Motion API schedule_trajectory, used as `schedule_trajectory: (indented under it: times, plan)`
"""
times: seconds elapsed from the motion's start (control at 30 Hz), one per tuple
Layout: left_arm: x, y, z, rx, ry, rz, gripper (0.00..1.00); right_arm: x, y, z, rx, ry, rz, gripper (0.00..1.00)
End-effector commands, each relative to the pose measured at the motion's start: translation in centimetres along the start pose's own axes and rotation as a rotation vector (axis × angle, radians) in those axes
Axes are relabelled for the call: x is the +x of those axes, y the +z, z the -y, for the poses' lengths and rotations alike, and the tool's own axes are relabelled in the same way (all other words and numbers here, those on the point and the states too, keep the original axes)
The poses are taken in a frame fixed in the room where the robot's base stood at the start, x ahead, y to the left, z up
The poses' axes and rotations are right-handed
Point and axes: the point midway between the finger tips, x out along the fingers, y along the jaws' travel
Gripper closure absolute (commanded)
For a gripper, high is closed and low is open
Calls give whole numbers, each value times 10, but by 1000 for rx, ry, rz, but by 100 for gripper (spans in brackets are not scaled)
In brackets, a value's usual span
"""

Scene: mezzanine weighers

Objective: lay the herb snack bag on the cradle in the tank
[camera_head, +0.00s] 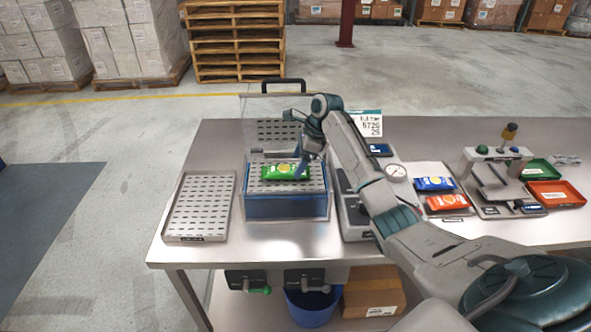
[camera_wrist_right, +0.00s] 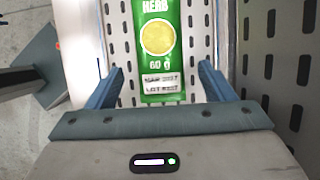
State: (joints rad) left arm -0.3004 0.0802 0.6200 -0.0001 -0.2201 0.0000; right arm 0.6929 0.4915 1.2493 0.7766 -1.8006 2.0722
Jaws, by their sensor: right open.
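The green herb snack bag (camera_head: 286,172) lies flat on the perforated metal cradle (camera_head: 316,184) in the clear-walled tank (camera_head: 288,208), which has blue in its lower part. In the right wrist view the bag (camera_wrist_right: 158,50) reads HERB and 60 g, with slotted metal of the cradle (camera_wrist_right: 118,32) beside it. My right gripper (camera_head: 302,168) is over the tank at the bag's right side. Its fingers (camera_wrist_right: 160,78) are apart at the bag's lower end, with a gap on both sides. My left gripper is not in view.
The tank's clear lid (camera_head: 262,106) stands raised behind it. A slotted tray (camera_head: 200,206) lies to the left.

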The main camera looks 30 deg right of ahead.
Motion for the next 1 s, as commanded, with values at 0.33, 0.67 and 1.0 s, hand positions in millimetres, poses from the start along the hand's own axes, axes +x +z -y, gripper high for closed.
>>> schedule_trajectory:
  times: [0.33,0.67,1.0]
  plan:
    - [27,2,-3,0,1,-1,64,-70,-1,1,0,-4,0,24]
    - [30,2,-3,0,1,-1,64,-92,0,0,0,-1,0,24]
    - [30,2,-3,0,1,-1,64,-91,0,0,0,0,0,24]
